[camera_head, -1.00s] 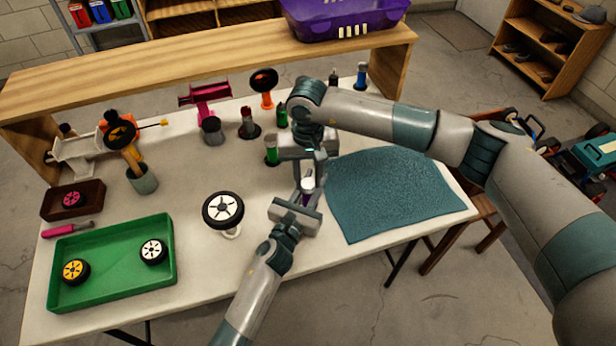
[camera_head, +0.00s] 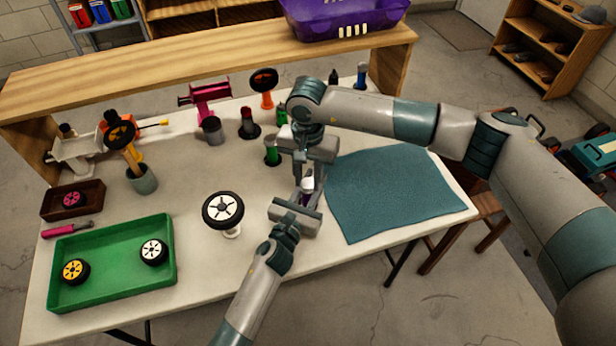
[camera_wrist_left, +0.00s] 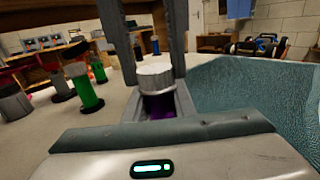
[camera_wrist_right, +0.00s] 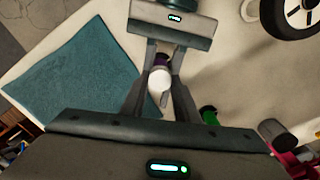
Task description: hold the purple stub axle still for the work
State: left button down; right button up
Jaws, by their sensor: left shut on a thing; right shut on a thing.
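The purple stub axle (camera_head: 307,201) is mostly hidden between the fingers of my left gripper (camera_head: 309,197), which is shut on it above the table. Its purple part (camera_wrist_left: 160,105) shows low between the fingers in the left wrist view. A white, round cap-like part (camera_head: 308,184) sits at the purple axle's upper end. My right gripper (camera_head: 306,174) comes down from above, its fingers around the white part (camera_wrist_right: 159,78), and is shut on it. In the right wrist view, purple (camera_wrist_right: 162,59) shows just beyond the white part. Finger contact is partly hidden.
A teal mat (camera_head: 395,190) lies right of the grippers. A white-rimmed wheel (camera_head: 223,210) stands to their left, and a green tray (camera_head: 110,292) with two wheels lies farther left. Green-handled (camera_head: 272,152) and other upright tools stand close behind.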

jog(key=m, duration=1.2)
jog(key=shift+m, duration=0.4)
jog(key=m, duration=1.1)
jog(key=shift+m, duration=0.4)
jog(key=m, duration=1.2)
jog(key=shift+m, duration=0.3)
jog(key=m, duration=0.5)
jog(key=shift+w, duration=0.1)
jog(key=m, duration=0.6)
jog(key=shift+m, duration=0.3)
